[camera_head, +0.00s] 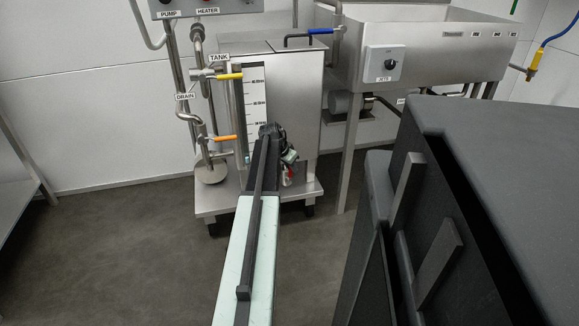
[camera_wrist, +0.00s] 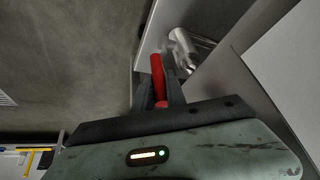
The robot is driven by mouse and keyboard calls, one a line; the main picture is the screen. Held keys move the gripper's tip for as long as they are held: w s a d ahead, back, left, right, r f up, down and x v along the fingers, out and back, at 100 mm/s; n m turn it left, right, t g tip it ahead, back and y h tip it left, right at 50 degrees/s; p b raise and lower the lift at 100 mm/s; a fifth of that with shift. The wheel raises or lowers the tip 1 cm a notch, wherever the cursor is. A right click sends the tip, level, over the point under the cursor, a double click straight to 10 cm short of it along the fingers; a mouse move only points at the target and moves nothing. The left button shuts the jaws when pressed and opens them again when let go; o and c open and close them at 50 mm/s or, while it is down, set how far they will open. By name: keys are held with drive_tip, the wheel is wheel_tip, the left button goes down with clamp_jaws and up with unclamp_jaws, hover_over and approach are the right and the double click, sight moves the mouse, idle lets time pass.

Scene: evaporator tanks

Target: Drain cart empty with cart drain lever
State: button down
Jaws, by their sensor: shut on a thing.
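The cart is a steel tank (camera_head: 300,95) with a white litre scale (camera_head: 257,95) on its front, on a wheeled base (camera_head: 208,203). A red lever (camera_wrist: 157,72), which I take for the cart drain lever, is between the fingers of my gripper (camera_wrist: 159,90) in the wrist view. My gripper is shut on it. A silver pipe fitting (camera_wrist: 183,45) is beside the lever. In the head view my gripper (camera_head: 284,165) is low at the cart's front, and my arm hides part of the tank and scale. No liquid flow can be made out.
Left of the tank, pipes labelled TANK and DRAIN carry a yellow lever (camera_head: 229,76) and an orange lever (camera_head: 226,138). A steel sink (camera_head: 430,50) with a JETS knob (camera_head: 390,63) stands at right. Floor at left is clear.

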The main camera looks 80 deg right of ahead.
drive_tip(key=shift+w+d, duration=0.1)
drive_tip(key=shift+w, duration=0.3)
drive_tip(key=c, duration=1.4)
unclamp_jaws()
drive_tip(key=shift+s, duration=0.25)
drive_tip(key=shift+r+p, duration=0.4)
drive_tip(key=shift+p, duration=0.05)
drive_tip(key=p+v, duration=0.6)
drive_tip(key=v, duration=0.1)
